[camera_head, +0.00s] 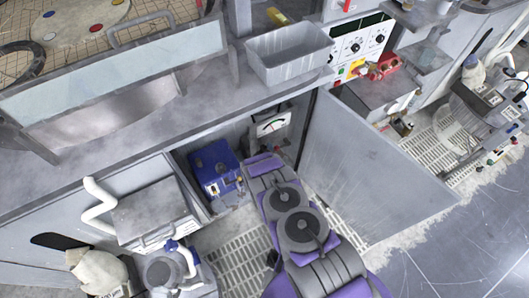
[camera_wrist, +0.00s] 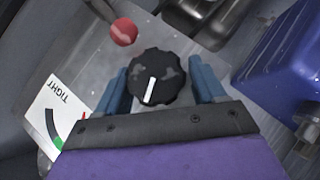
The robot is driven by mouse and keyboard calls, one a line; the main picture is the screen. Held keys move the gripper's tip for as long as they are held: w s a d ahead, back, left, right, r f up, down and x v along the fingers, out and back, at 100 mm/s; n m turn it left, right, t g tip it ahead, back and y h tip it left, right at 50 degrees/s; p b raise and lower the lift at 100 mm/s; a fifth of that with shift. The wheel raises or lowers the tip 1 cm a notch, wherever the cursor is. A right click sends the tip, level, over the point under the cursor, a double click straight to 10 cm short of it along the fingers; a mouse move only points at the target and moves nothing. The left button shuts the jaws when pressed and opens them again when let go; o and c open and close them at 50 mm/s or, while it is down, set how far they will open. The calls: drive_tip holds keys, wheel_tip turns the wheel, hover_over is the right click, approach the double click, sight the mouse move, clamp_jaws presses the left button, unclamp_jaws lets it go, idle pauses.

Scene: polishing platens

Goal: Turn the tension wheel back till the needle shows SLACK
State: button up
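The tension wheel (camera_wrist: 155,78), a black ribbed knob with a white line, sits on a grey plate in the wrist view. The line runs nearly upright, leaning slightly right at its top. My gripper (camera_wrist: 160,84) has a blue finger on each side of the wheel, very close to its rim; whether both touch is unclear. The gauge (camera_wrist: 50,115) at lower left shows the word TIGHT and a green arc, partly hidden by my gripper. In the head view the gauge (camera_head: 270,123) is small and its needle reading is unclear. My gripper (camera_head: 262,162) there hides the wheel.
A red ball-ended lever (camera_wrist: 124,32) stands just above and left of the wheel. A blue box (camera_wrist: 288,65) is at right, also seen in the head view (camera_head: 212,167). An open cabinet door (camera_head: 365,165) stands right of my arm. The bench edge (camera_head: 215,115) lies above the opening.

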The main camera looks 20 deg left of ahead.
drive_tip(key=p+v, duration=0.4)
drive_tip(key=v, duration=1.3)
drive_tip(key=w+d+r+m+g+h, duration=0.15)
drive_tip(key=w+r+m+g, duration=0.45)
drive_tip(key=r, duration=0.8)
drive_tip(key=d+r+m+g, duration=0.1)
drive_tip(key=d+r, duration=0.4)
drive_tip(key=r, duration=0.3)
drive_tip(key=d+r+m, duration=0.1)
drive_tip(key=d+r, duration=0.3)
drive_tip(key=r, duration=0.4)
drive_tip(key=s+d+r+m+g, duration=0.3)
drive_tip(key=s+d+r, duration=1)
drive_tip(key=r, duration=0.1)
drive_tip(key=s+d+r+m+g, duration=0.1)
drive_tip(key=s+d+r, duration=0.1)
drive_tip(key=s, duration=0.5)
drive_tip(key=s+d+r+m+g+h, duration=0.1)
drive_tip(key=s+d+r, duration=0.2)
drive_tip(key=s, duration=0.4)
drive_tip(key=s+d+r+g, duration=0.1)
drive_tip(key=s+d+r, duration=0.2)
drive_tip(key=s+d, duration=0.2)
drive_tip(key=shift+s+m, duration=0.4)
drive_tip(key=shift+s, duration=0.55)
